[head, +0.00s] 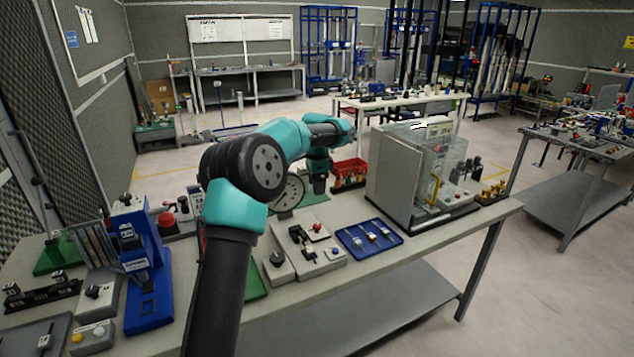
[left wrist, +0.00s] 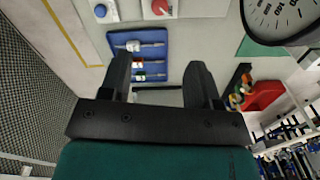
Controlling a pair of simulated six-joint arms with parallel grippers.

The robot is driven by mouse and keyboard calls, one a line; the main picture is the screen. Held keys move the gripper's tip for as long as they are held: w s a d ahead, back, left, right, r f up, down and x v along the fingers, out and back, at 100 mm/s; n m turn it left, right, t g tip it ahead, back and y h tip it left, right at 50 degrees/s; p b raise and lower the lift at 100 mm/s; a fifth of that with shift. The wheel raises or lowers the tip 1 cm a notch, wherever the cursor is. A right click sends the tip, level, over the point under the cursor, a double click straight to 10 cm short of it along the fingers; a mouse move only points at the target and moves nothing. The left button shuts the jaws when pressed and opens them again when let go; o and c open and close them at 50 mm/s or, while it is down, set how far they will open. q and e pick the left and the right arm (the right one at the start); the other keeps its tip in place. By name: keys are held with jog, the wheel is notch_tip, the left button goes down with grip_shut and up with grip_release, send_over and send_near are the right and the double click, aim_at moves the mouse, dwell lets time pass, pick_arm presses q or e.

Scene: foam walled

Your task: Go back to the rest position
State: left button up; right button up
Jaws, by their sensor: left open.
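My left arm rises from the bottom of the head view and bends to the right over the workbench (head: 340,265). My left gripper (head: 319,188) hangs above the back part of the bench, between the round dial gauge (head: 289,193) and the red bin (head: 349,168). In the left wrist view my left gripper (left wrist: 160,78) has its two dark fingers spread apart, with nothing seen held between them. My right gripper shows in neither view.
A blue tray (head: 353,244) with small tools lies on the bench. A clear-walled cabinet (head: 395,180) stands at the right. A blue stand (head: 150,255) is at the left.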

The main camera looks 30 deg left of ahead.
pick_arm(q)
jog(key=shift+r, duration=0.4)
jog(key=shift+f, duration=0.1)
jog(key=s+d+f+n+t+h, duration=0.1)
jog(key=s+d+f+t, duration=0.1)
jog(key=d+f, duration=0.3)
jog(key=s+d+f+n+t+h, duration=0.1)
jog(key=s+d+f+n+t, duration=0.1)
jog(key=s+d+f, duration=0.2)
jog(key=s+d+f+n+t+h, duration=0.1)
jog(key=s+d+f, duration=0.2)
jog(key=d+f, duration=0.2)
jog(key=shift+d+f+n+t, duration=0.3)
jog(key=shift+d+f+t, duration=0.1)
jog(key=shift+f, duration=0.15)
jog(key=s+d+f+n+g, duration=0.2)
jog(key=s+d+f+n, duration=0.1)
jog(key=s+f, duration=1)
jog(key=s+d+f+n+g, duration=0.3)
jog(key=s+f, duration=1)
jog(key=shift+f+n+h, duration=0.2)
jog(key=shift+n+h, duration=0.1)
jog(key=shift+h, duration=0.1)
